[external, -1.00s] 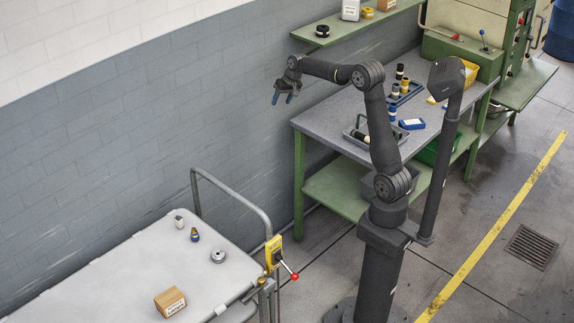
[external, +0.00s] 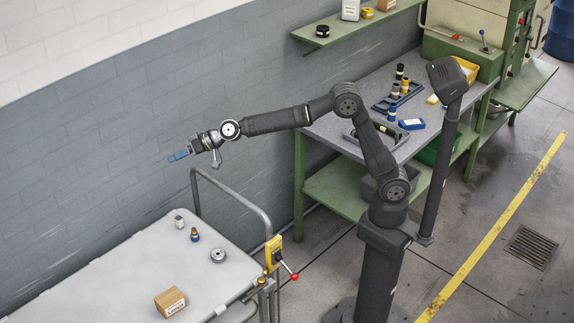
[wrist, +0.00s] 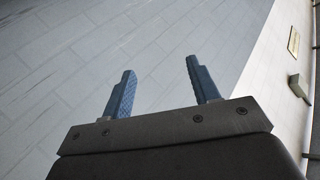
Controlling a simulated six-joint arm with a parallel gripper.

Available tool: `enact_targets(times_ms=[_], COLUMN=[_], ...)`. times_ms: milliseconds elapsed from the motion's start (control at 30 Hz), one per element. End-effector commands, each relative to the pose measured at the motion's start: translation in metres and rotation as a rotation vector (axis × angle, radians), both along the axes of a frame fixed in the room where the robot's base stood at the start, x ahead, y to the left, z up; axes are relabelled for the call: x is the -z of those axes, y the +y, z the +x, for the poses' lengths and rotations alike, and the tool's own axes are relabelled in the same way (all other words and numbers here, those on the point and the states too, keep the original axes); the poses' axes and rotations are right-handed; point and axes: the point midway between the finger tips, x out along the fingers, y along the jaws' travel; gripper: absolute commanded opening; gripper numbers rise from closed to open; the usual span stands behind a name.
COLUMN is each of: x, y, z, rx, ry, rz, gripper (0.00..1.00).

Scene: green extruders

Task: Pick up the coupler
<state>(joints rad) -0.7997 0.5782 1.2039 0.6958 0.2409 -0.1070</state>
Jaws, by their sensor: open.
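Several small things stand on the pale top of the cart (external: 120,275) at the lower left. They are a small grey-white piece (external: 179,222), a dark blue and yellow piece (external: 194,235) and a round grey metal piece (external: 218,256). Which of them is the coupler I cannot tell for sure; the round metal piece looks the most like one. My gripper (external: 178,157) is in the air above and beyond the cart, near the wall, apart from all of them. In the wrist view its two blue fingers (wrist: 161,72) are spread and empty, facing the wall.
A cardboard box (external: 170,302) sits on the cart's near part. A metal rail (external: 235,193) rises at the cart's end, with a yellow control box (external: 273,252). A grey workbench (external: 325,125) with trays and parts stands behind. The grey wall (external: 90,150) runs along the left.

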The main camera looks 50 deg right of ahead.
Motion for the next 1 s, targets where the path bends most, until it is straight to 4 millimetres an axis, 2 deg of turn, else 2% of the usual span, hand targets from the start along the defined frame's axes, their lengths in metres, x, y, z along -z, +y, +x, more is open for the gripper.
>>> enact_targets(times_ms=[33,167,200,267,333,400,500,600,733,1000], x=[0.022,0.083,0.104,0.139,0.181,0.223,0.271,0.301,0.322,0.351], y=[0.024,0.038,0.038,0.036,0.03,0.019,0.001,-0.013,-0.024,-0.018], z=[-0.016,-0.02,-0.02,-0.019,-0.017,-0.016,-0.015,-0.015,-0.015,-0.012], rx=[-0.053,-0.171,-0.211,-0.276,-0.358,-0.444,-0.553,-0.63,-0.686,-0.699], ry=[-0.014,-0.053,-0.063,-0.072,-0.079,-0.08,-0.078,-0.07,-0.064,-0.062], rz=[-0.043,-0.215,-0.274,-0.368,-0.485,-0.6,-0.735,-0.825,-0.887,-0.9], gripper=[0.55,0.55,0.55,0.55,0.55,0.55,0.55,0.55,0.55,0.55])
